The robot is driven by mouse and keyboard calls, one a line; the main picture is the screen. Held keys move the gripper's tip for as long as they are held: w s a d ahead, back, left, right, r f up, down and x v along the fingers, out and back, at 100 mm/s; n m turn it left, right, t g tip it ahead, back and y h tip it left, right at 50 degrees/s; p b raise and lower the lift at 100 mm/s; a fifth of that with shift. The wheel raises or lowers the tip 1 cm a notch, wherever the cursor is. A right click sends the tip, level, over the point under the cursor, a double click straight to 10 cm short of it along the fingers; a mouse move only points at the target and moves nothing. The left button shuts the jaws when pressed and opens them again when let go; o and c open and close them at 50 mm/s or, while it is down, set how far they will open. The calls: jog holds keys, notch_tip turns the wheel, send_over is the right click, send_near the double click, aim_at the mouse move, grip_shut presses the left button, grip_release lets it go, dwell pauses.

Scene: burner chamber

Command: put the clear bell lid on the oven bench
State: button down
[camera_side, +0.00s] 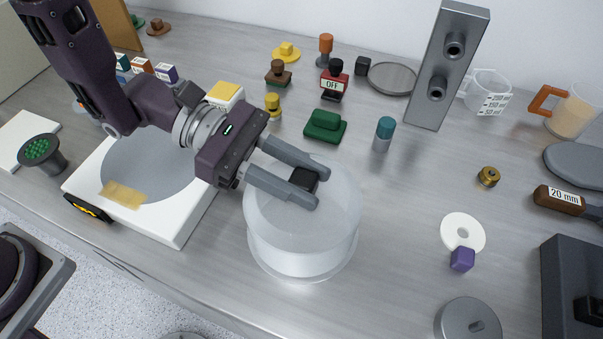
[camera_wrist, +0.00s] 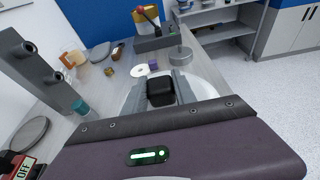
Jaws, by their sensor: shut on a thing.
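The clear bell lid (camera_side: 302,232) is a wide translucent cylinder with a black knob (camera_side: 304,179) on top. It stands in the middle of the grey bench (camera_side: 405,265), upright; whether its rim touches the bench or is slightly above it I cannot tell. My gripper (camera_side: 304,186) is above the lid with its two grey fingers on either side of the black knob, shut on it. In the wrist view the knob (camera_wrist: 161,92) sits between the fingers, and part of the lid's pale top (camera_wrist: 205,88) shows; the rest is hidden by my gripper.
A white plate unit with a grey disc (camera_side: 150,165) and tape lies left of the lid. A green block (camera_side: 325,126), a teal-capped vial (camera_side: 383,134) and a grey two-hole post (camera_side: 447,65) stand behind. A white ring (camera_side: 462,232) and purple cube (camera_side: 462,260) lie right.

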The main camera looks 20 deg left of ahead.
jog(key=c, duration=1)
grip_release()
jog(key=shift+f, duration=0.1)
